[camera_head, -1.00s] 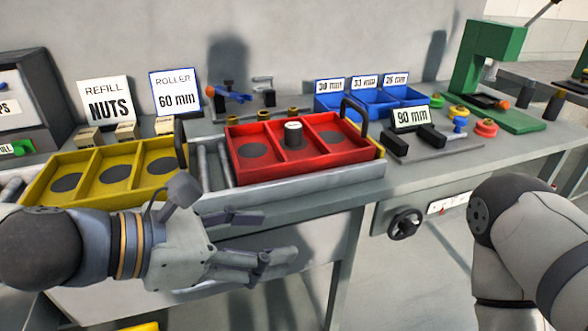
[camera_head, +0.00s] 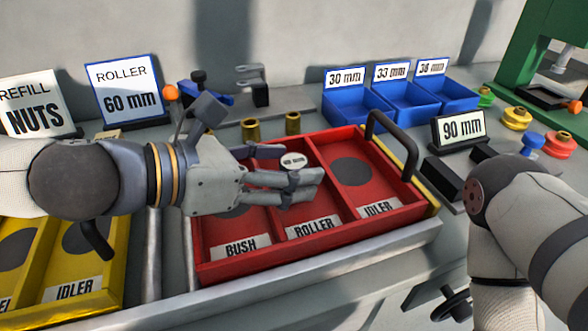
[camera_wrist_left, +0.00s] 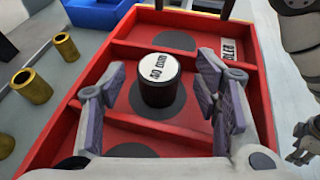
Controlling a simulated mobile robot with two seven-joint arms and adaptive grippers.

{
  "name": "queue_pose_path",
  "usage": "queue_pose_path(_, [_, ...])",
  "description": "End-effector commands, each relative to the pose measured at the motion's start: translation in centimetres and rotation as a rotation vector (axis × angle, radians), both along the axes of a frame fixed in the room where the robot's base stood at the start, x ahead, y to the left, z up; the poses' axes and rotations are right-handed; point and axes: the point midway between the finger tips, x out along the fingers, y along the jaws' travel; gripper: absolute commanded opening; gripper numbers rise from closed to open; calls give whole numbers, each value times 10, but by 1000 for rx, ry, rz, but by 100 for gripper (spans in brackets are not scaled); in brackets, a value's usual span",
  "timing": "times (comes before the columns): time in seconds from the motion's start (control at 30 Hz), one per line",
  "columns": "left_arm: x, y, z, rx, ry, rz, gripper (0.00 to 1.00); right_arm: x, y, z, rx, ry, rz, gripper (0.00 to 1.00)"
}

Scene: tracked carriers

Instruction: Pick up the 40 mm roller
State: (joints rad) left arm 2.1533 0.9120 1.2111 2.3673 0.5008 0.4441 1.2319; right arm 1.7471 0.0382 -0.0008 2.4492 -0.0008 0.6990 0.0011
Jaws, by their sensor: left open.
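The 40 mm roller is a short black cylinder with a white labelled top; it stands upright in the middle ROLLER compartment of the red tray (camera_head: 228,268). In the left wrist view the roller (camera_wrist_left: 158,80) shows whole; in the head view only its white top (camera_head: 293,161) shows. My left gripper (camera_head: 297,168) is open, its fingers low over the tray, one on each side of the roller. In the left wrist view gaps show between the left gripper's fingers (camera_wrist_left: 162,88) and the roller. A dark jointed part at that view's right edge may be my right gripper.
The BUSH and IDLER compartments hold no parts that I see. The tray's black handle (camera_head: 398,135) rises at its right end. Brass bushes (camera_head: 251,130) stand behind the tray. Blue bins (camera_head: 357,112) and a 90 mm sign (camera_head: 459,128) stand beyond; a yellow tray (camera_head: 115,262) is left.

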Motion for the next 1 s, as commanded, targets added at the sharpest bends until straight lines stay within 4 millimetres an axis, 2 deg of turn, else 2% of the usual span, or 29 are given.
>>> queue_pose_path(0.1, [7,-13,-8,1,2,-2,56,-4,0,-4,0,12,0,40])
queue_pose_path(0.33, [9,-15,-5,0,-4,0,56,-3,0,-4,0,9,1,40])
queue_pose_path(0.37, [9,-15,-5,0,-4,0,52,-3,0,-4,0,9,1,40])
queue_pose_path(0.5, [9,-15,-5,0,-4,0,20,-2,0,-4,0,9,1,40])
queue_pose_path(0.6, [9,-15,-5,1,-3,0,0,-2,0,-4,0,9,1,40])
queue_pose_path(0.87, [9,-15,-4,1,-5,-1,0,-2,0,-3,0,7,1,40])
queue_pose_path(1.0, [7,-15,8,0,-10,0,0,6,0,5,0,-20,1,40])
